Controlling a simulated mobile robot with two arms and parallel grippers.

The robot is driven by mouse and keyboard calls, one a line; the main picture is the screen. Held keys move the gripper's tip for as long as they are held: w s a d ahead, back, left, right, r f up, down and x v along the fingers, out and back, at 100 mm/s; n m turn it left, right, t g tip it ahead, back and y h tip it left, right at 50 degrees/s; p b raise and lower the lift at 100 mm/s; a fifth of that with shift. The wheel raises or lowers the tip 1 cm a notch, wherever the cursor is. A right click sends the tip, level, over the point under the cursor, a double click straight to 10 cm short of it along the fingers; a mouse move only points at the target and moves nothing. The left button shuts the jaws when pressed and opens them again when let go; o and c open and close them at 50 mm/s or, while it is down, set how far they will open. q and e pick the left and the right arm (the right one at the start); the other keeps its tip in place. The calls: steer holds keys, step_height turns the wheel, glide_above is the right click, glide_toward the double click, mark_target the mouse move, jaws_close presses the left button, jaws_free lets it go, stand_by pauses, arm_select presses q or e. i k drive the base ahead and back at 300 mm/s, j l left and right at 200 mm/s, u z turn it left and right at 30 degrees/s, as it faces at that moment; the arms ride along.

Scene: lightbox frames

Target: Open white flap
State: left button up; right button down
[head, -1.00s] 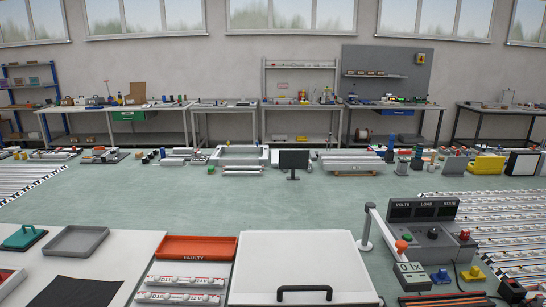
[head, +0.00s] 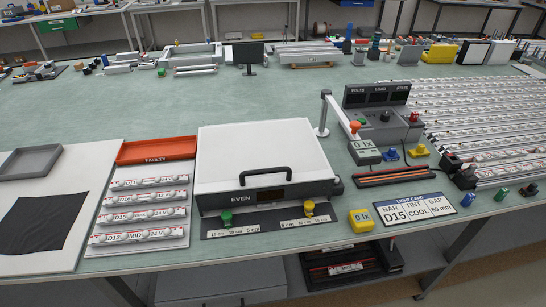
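The white flap (head: 262,145) is the flat white lid of a box on the green workbench, in the middle of the head view. It lies closed. A black bar handle (head: 252,174) stands at its front edge. The box's dark front (head: 215,201) reads "EVEN" and has a small dark display. Neither of my grippers shows in the head view.
Left of the box lie labelled light bars (head: 140,215), an orange "FAULTY" tray (head: 157,150) and a black cloth (head: 40,223). Right of it stand a post with an arm (head: 323,115), a meter unit (head: 380,118) and a "LIGHT CARD" (head: 415,208). Green and yellow knobs sit before the box.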

mark_target(251, 155)
steer(key=j+z, duration=0.15)
steer(key=z, duration=0.25)
steer(key=k+j+z, duration=0.1)
steer(key=z, duration=0.25)
steer(key=k+j+z, duration=0.1)
steer(key=z, duration=0.3)
steer(key=k+j+z, duration=0.1)
steer(key=z, duration=0.25)
steer(key=j, duration=0.1)
